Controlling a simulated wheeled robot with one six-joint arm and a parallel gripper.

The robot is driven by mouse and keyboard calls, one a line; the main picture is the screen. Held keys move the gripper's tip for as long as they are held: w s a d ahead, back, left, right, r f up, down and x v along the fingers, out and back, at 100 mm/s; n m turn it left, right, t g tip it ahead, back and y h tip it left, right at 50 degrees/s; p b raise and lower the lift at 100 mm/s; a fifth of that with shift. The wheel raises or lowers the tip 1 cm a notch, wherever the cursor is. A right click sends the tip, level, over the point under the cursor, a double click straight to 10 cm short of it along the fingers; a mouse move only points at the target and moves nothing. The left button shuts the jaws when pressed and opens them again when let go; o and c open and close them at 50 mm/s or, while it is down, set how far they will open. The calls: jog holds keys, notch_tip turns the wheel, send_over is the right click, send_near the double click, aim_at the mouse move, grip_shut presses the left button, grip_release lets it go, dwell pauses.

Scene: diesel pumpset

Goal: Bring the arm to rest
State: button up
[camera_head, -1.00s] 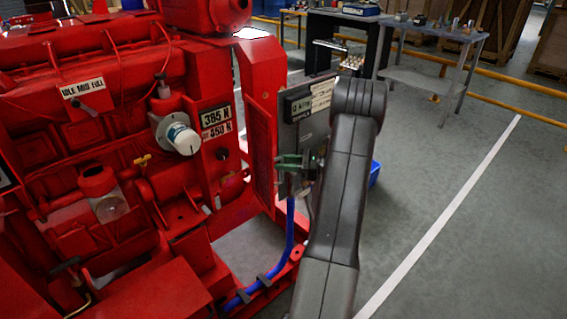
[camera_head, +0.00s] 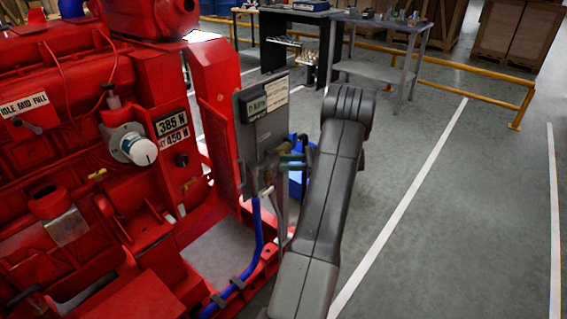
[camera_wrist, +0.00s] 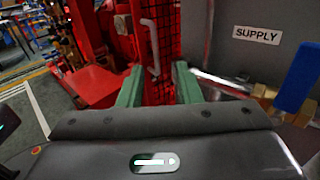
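My arm (camera_head: 330,190) rises from the bottom of the head view and bends over at its top, beside the red pumpset (camera_head: 150,225). My gripper (camera_wrist: 158,88) shows in the wrist view as two green fingers set apart, with nothing held between them. Behind the gap are a red mesh guard (camera_wrist: 162,50) and a pale bar-shaped handle (camera_wrist: 151,45). In the head view, green finger parts (camera_head: 292,160) show just right of the grey panel (camera_head: 265,120); the arm hides the rest of the gripper.
A grey surface labelled SUPPLY (camera_wrist: 255,35) and a blue-handled brass valve (camera_wrist: 297,78) are close on the right in the wrist view. A blue hose (camera_head: 256,235) runs below the panel. Workbenches (camera_head: 380,50) and a yellow rail (camera_head: 470,72) stand behind. Floor right of my arm is clear.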

jog(key=a, duration=0.9)
jog(key=s+a, duration=0.1)
jog(key=a, duration=0.3)
jog(key=shift+s+a+b, duration=0.1)
jog(key=shift+a+b, duration=0.2)
jog(key=shift+b, duration=0.1)
